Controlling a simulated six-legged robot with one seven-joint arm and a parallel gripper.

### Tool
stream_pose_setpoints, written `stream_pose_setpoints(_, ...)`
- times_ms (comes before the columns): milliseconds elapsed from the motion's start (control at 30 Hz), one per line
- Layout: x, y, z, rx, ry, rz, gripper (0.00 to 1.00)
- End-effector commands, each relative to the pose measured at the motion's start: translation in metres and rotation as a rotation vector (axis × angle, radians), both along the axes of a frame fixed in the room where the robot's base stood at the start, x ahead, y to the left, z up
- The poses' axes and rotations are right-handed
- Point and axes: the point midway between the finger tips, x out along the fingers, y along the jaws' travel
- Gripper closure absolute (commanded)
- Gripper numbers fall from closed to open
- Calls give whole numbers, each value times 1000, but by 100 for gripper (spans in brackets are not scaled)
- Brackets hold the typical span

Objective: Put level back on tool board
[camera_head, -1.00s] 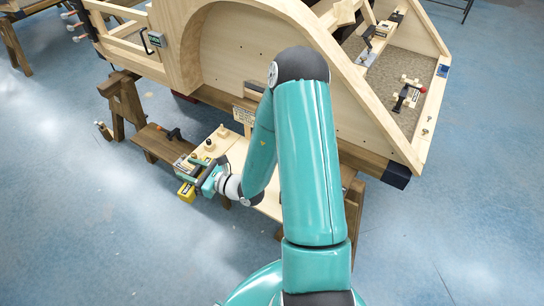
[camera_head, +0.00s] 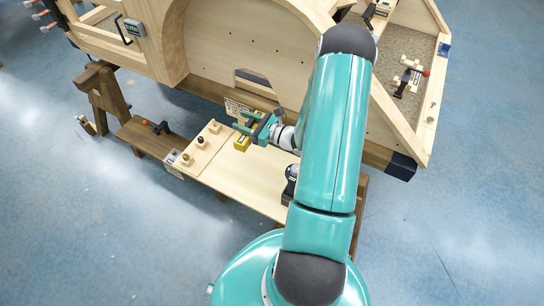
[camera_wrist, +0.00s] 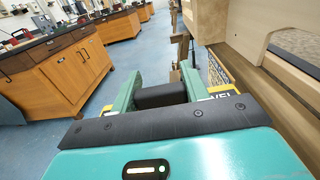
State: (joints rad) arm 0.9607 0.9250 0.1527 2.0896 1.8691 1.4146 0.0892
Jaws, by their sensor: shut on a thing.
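A light wooden board with several round knobs (camera_head: 203,141) lies on the bench just left of the level. I cannot tell for sure which surface is the tool board.
A small lettered sign (camera_head: 236,107) stands behind my gripper by the large wooden bodyframe (camera_head: 255,45). The bench top (camera_head: 243,183) is bare in front of the gripper. A dark power tool (camera_head: 291,180) sits at its right end. A dark-handled tool (camera_head: 160,127) lies on the left plank.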

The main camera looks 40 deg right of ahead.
Motion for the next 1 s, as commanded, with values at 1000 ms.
stream_pose_setpoints(1000, -65, -99, -81, 4, 0, -42, 92)
